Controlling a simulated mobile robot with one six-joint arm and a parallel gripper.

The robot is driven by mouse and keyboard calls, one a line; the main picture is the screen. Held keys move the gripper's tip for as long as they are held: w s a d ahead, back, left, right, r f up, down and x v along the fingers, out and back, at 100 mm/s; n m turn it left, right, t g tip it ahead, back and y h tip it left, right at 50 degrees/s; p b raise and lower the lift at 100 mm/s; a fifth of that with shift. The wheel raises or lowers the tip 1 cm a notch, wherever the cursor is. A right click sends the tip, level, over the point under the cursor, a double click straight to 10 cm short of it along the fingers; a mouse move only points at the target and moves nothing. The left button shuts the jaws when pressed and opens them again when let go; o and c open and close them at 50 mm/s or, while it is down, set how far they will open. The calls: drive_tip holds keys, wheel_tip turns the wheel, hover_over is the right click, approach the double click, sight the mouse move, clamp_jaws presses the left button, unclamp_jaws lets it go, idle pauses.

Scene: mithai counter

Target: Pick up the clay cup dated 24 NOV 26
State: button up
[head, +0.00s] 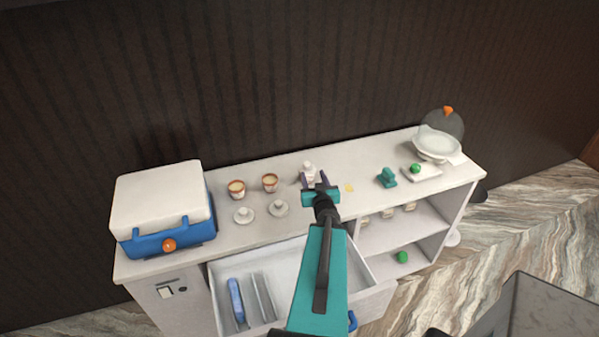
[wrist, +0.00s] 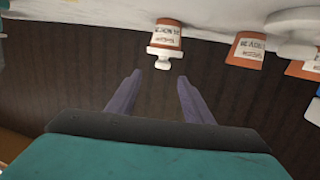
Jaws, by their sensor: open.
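Two open clay cups (head: 237,190) (head: 270,183) with pale filling stand on the counter. A third, white-lidded cup (head: 308,168) stands to their right, partly hidden by my gripper (head: 312,179). In the wrist view, which appears upside down, this lidded clay cup (wrist: 166,38) is ahead of and between the fingertips of my open gripper (wrist: 159,76), apart from them. Its label shows a date, inverted and too small to read surely. Another clay cup (wrist: 246,50) with a dated label stands to its right there, also hard to read.
Two loose white lids (head: 243,215) (head: 278,208) lie in front of the open cups. A blue-and-white cooler (head: 165,205) stands at the left end. A drawer (head: 285,258) is open below. A teal item (head: 386,177) and a white bowl (head: 437,145) are at the right.

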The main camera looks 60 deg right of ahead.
sight(309, 166)
drive_tip(key=shift+w+r, duration=0.1)
drive_tip(key=shift+w, duration=0.1)
drive_tip(key=shift+w+f+b, duration=0.1)
drive_tip(key=shift+f+b, duration=0.1)
drive_tip(key=shift+b, duration=0.35)
drive_tip(key=shift+w+d+f+b, duration=0.1)
drive_tip(key=shift+w+d+b, duration=0.2)
drive_tip(key=shift+b, duration=0.55)
drive_tip(key=b+x, duration=0.1)
drive_tip(key=b, duration=0.4)
drive_tip(key=shift+w+d, duration=0.2)
drive_tip(key=shift+d, duration=0.15)
drive_tip(key=b+x, duration=0.1)
drive_tip(key=x, duration=0.2)
drive_tip(key=shift+w+d, duration=0.15)
drive_tip(key=shift+x, duration=1.15)
drive_tip(key=shift+w+d, duration=0.1)
